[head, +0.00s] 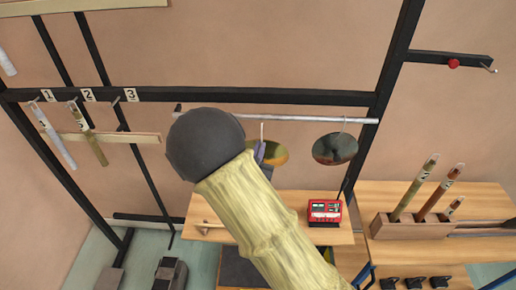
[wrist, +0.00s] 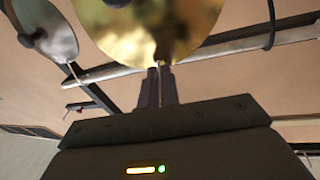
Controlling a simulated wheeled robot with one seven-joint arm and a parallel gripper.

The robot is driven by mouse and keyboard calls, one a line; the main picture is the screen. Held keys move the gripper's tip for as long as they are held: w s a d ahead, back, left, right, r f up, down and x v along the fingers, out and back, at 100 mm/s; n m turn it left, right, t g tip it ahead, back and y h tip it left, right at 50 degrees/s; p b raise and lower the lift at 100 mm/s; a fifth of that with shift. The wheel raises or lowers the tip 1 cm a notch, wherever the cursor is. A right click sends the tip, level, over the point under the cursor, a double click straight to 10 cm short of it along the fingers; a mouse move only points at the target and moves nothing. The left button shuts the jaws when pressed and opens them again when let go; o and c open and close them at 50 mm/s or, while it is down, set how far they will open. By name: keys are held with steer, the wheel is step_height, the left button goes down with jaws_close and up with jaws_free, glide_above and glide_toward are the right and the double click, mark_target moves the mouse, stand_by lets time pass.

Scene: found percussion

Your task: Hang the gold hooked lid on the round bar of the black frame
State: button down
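The gold hooked lid (head: 272,153) is just below the round bar (head: 290,118) of the black frame (head: 250,96), partly hidden by my arm in the head view. In the wrist view the lid (wrist: 150,30) is a shiny gold disc beyond my fingertips. My gripper (wrist: 157,85) has its fingers close together around a thin stem of the lid; its fingers also show in the head view (head: 260,152). A pale hook rises from the lid to the bar's height in the head view. I cannot tell whether it rests on the bar.
A dark shiny lid (head: 335,148) hangs from the bar to the right and shows in the wrist view (wrist: 45,30). A red box (head: 324,211) sits on a wooden shelf (head: 280,232) below. Numbered tubes hang at left (head: 90,140); more stand in a block (head: 412,227) at right.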

steer(key=shift+s+b, duration=0.1)
steer(key=shift+b, duration=0.35)
steer(key=w+f+b, duration=0.1)
steer(key=w+b, duration=0.2)
steer(key=w, duration=0.6)
steer(key=shift+d+f, duration=0.15)
steer(key=shift+f, duration=0.2)
stand_by(0.5)
steer(key=c, duration=1.6)
jaws_free()
steer(key=shift+o, duration=0.2)
steer(key=shift+s+f+b, duration=0.1)
steer(key=shift+s+b, duration=0.05)
steer(key=shift+b, duration=0.15)
